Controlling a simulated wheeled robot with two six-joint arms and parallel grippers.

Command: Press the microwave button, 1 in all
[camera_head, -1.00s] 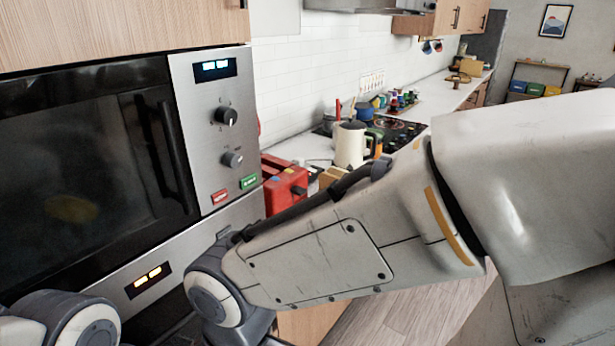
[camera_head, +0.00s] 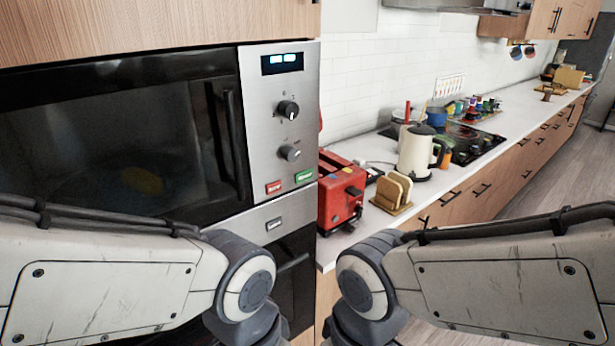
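The microwave (camera_head: 110,140) is built into the cabinet on the left, with a dark glass door, shut, and a black vertical handle. Its steel control panel (camera_head: 262,130) has a lit display, two dark knobs, a red button (camera_head: 273,187) and a green button (camera_head: 304,176) side by side at the bottom. A yellowish shape shows dimly behind or on the glass. My two arms come in from the lower left and lower right, with their joints below the panel. Both grippers are out of the picture below, so their state is hidden.
A red toaster (camera_head: 341,192) stands on the counter just right of the microwave cabinet. Bread slices in a holder (camera_head: 393,192), a cream kettle (camera_head: 416,152) and a cooktop (camera_head: 468,141) are farther along. A second dark appliance (camera_head: 296,270) sits below the microwave.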

